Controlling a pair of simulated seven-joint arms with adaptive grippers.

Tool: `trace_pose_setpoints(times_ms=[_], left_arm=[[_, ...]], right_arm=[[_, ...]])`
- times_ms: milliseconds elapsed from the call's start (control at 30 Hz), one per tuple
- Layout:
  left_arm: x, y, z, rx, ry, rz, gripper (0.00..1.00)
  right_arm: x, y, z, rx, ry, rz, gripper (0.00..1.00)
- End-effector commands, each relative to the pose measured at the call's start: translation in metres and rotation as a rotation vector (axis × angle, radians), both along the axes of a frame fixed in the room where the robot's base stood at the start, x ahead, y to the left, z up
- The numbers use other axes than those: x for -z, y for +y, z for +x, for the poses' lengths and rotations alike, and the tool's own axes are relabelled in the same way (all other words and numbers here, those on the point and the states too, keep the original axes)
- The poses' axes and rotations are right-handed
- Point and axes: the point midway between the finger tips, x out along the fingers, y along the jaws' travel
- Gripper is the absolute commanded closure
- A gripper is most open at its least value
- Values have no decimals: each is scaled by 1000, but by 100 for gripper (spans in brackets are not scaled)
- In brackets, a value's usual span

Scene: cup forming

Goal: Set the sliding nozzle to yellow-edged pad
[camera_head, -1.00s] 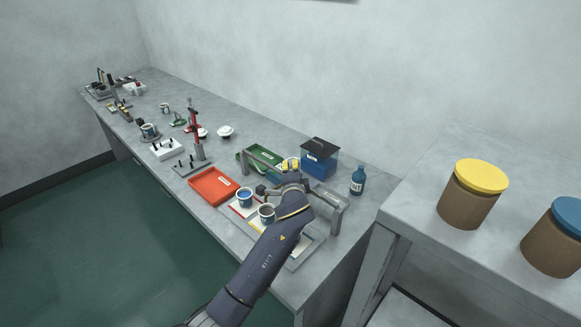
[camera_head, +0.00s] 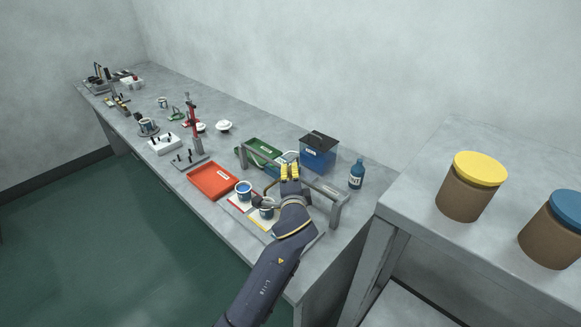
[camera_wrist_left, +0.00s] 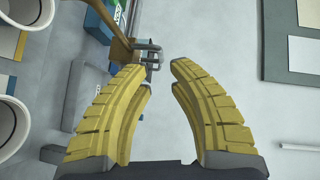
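My left gripper (camera_head: 290,172) is at the grey overhead rail (camera_head: 324,188); its yellow fingers are apart. In the left wrist view, a small grey bracket (camera_wrist_left: 148,52), probably part of the sliding nozzle, lies just beyond the gap between the fingertips (camera_wrist_left: 161,88). Nothing is visibly held. The nozzle cannot be made out clearly in the head view. The yellow-edged pad (camera_head: 258,222) lies at the bench front with a cup (camera_head: 266,206) on it, partly hidden by my arm. A cup with blue contents (camera_head: 243,189) stands on the red-edged pad (camera_head: 236,204) beside it.
A red tray (camera_head: 212,181) lies left of the pads. A green tray (camera_head: 264,150), a blue box with a dark lid (camera_head: 318,154) and a blue bottle (camera_head: 356,174) stand behind. A side table (camera_head: 420,195) holds yellow- and blue-lidded jars. Two cup rims (camera_wrist_left: 12,115) are close in the left wrist view.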

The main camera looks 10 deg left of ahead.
Motion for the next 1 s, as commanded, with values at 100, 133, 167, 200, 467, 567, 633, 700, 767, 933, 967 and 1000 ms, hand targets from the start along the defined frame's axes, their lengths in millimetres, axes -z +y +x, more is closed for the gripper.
trace_pose_setpoints(times_ms=[100, 133, 167, 200, 467, 567, 633, 700, 767, 933, 967, 1000], left_arm=[[-2, -4, -16, 0, 2, -1, 80], [-2, -5, -20, 0, 2, -1, 80], [-3, -5, -23, 0, 2, -1, 80], [-3, -6, -26, 0, 1, -1, 80], [-5, -8, -37, -1, 0, 1, 80], [-6, -8, -38, -1, 0, 1, 80], [-5, -8, -38, -1, 0, 1, 80], [-5, -8, -38, -1, 0, 1, 80], [-5, -8, -38, -1, 0, 1, 80], [-3, -7, -39, -3, 4, -3, 80], [-1, -5, -40, -4, 8, -6, 80], [4, -2, -44, -9, 18, -14, 80]], right_arm=[[0, 0, 0, 0, 0, 0, 100], [0, 0, 0, 0, 0, 0, 100], [0, 0, 0, 0, 0, 0, 100], [0, 0, 0, 0, 0, 0, 100], [0, 0, 0, 0, 0, 0, 100], [0, 0, 0, 0, 0, 0, 100], [0, 0, 0, 0, 0, 0, 100], [0, 0, 0, 0, 0, 0, 100], [0, 0, 0, 0, 0, 0, 100], [0, 1, 0, 0, 0, 0, 100], [0, 1, 0, 0, 0, 1, 100], [0, 1, 0, 0, 0, 1, 100]])
